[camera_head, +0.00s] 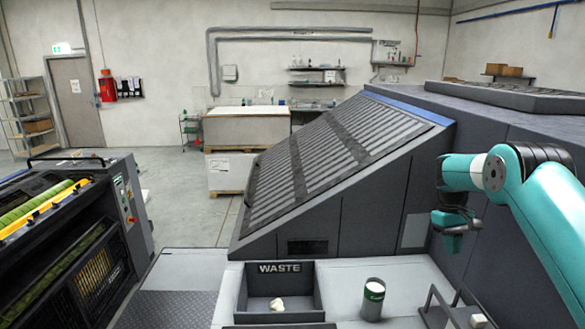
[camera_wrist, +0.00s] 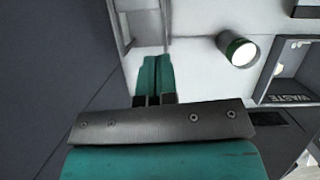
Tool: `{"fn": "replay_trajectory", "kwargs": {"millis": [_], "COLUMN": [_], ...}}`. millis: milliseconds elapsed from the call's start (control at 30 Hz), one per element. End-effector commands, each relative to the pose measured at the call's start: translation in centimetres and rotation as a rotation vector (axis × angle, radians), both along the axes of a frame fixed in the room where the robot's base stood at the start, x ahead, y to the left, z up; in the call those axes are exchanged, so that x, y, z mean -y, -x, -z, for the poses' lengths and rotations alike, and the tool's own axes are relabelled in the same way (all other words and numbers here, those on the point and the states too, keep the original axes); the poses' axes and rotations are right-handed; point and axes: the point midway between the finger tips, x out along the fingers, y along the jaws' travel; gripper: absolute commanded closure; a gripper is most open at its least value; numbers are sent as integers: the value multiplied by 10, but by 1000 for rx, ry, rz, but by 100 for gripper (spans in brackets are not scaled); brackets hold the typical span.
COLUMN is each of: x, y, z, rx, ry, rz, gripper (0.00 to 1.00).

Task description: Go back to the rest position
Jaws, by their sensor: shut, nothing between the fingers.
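My gripper (camera_head: 453,242) hangs at the right in the head view, above the light work surface and in front of the dark machine side. My teal arm comes in from the right edge. In the wrist view my gripper (camera_wrist: 155,75) shows two teal fingers side by side and touching. They are shut with nothing between them. The fingers point over the pale surface, clear of the can and the waste bin.
A waste bin (camera_head: 278,268) holds a crumpled pale item (camera_head: 277,304). A green-and-white can (camera_head: 373,299) stands right of it. The large sloped machine (camera_head: 345,150) rises behind. A black machine (camera_head: 130,215) stands left.

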Motion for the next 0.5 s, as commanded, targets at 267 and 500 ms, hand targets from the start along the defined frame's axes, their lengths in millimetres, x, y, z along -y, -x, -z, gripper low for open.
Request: {"fn": "replay_trajectory", "kwargs": {"millis": [267,500], "x": [-118,-215], "y": [48,157], "z": [-48,-59], "rx": [171,306], "ry": [-45,-181], "rz": [-223,-365], "gripper": [100,100]}}
